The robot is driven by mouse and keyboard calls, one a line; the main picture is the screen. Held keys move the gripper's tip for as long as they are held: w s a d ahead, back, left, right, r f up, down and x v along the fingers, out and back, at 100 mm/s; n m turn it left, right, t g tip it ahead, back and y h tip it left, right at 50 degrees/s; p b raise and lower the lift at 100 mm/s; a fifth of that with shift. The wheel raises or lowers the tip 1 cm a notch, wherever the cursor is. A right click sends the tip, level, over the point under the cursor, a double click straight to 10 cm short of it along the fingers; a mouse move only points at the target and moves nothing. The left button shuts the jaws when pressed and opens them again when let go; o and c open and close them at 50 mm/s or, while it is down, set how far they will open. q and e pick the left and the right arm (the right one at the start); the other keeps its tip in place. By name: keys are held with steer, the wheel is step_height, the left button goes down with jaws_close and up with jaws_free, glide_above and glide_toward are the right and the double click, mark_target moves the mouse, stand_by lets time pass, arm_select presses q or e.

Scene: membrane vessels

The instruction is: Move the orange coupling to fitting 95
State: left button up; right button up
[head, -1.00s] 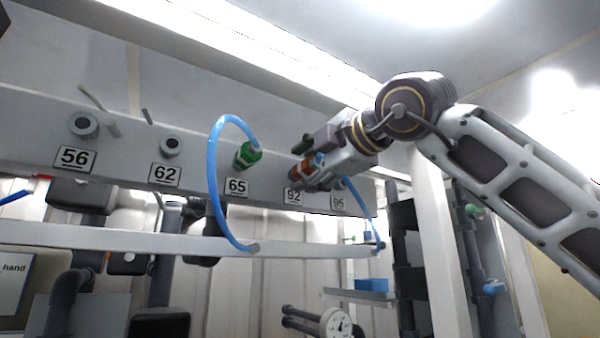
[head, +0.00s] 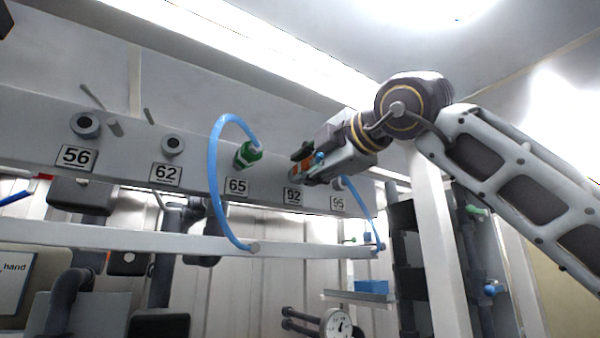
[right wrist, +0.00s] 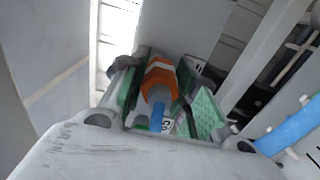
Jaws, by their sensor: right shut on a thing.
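My right gripper (head: 308,166) is shut on the orange coupling (head: 298,169), in front of the wall beam above label 92 (head: 292,195). The gripper hides much of the coupling in the head view. In the right wrist view the orange coupling (right wrist: 160,76) sits between the green-padded fingers, with a blue hose end (right wrist: 157,116) on it. Label 95 (head: 338,204) is just right of label 92. The gripper covers most of the area above both labels, so I cannot tell whether the coupling touches a fitting. My left gripper is not in view.
A green coupling (head: 247,154) with a looping blue hose (head: 213,170) is at label 65 (head: 236,187), close left of my gripper. Bare fittings show above labels 62 (head: 172,145) and 56 (head: 85,124). A rail (head: 150,237) runs below the beam.

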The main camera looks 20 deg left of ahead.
mark_target(318, 161)
jaws_close()
steer(key=shift+f+b, duration=0.1)
steer(key=shift+b, duration=0.2)
steer(key=shift+v, duration=0.85)
steer(key=shift+d+b, duration=0.1)
steer(key=shift+b, duration=0.2)
steer(key=shift+s, duration=0.1)
steer(key=shift+s+d+b, duration=0.35)
steer(key=shift+d+b, duration=0.1)
steer(key=shift+d, duration=0.05)
steer(key=shift+s+d, duration=0.2)
steer(key=shift+s+d+b, duration=0.2)
steer(key=shift+d+b, duration=0.1)
